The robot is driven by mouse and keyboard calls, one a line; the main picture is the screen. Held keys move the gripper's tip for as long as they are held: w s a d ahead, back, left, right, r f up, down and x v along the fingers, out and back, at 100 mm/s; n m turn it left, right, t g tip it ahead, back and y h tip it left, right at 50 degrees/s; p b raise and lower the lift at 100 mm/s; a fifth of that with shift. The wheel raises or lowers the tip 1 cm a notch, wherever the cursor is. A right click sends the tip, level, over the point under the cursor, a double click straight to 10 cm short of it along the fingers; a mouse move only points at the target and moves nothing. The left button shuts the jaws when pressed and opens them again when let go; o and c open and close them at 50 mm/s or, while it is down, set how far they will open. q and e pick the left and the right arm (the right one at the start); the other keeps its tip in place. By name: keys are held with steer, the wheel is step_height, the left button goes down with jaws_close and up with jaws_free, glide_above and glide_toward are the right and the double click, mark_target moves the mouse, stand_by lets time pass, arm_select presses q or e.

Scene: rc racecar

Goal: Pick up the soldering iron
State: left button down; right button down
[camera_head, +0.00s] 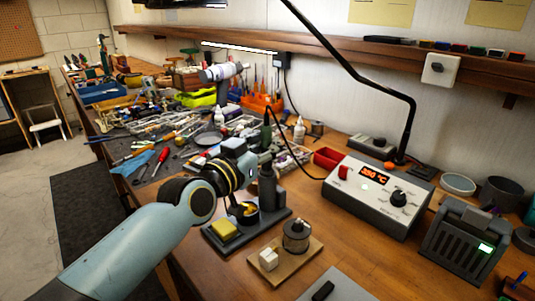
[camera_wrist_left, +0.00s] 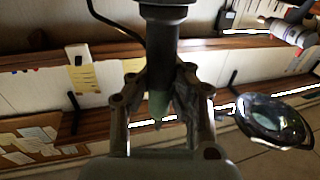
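The soldering iron (camera_head: 267,130) stands upright in the dark holder (camera_head: 268,187) of its stand. Its dark green handle points up, and a black cable runs from it to the soldering station. My left gripper (camera_head: 266,158) is at the iron, just above the holder. In the left wrist view, its two fingers (camera_wrist_left: 166,82) lie on either side of the green handle (camera_wrist_left: 158,106). The dark holder (camera_wrist_left: 164,30) fills the top middle there. Whether the fingers press on the handle cannot be told. My right gripper is not in view.
The white soldering station (camera_head: 376,198) with a red display stands to the right. The stand base carries a yellow sponge (camera_head: 223,229). A wooden board with a solder spool (camera_head: 296,236) is in front. Tools clutter the bench behind. A shelf runs along the wall.

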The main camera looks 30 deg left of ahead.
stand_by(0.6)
arm_select(q)
step_height(320, 180, up, 8)
steer(key=p, duration=0.4)
steer(key=shift+f+p, duration=0.15)
steer(key=shift+p, duration=0.15)
step_height(320, 180, up, 10)
steer(key=shift+r, duration=0.2)
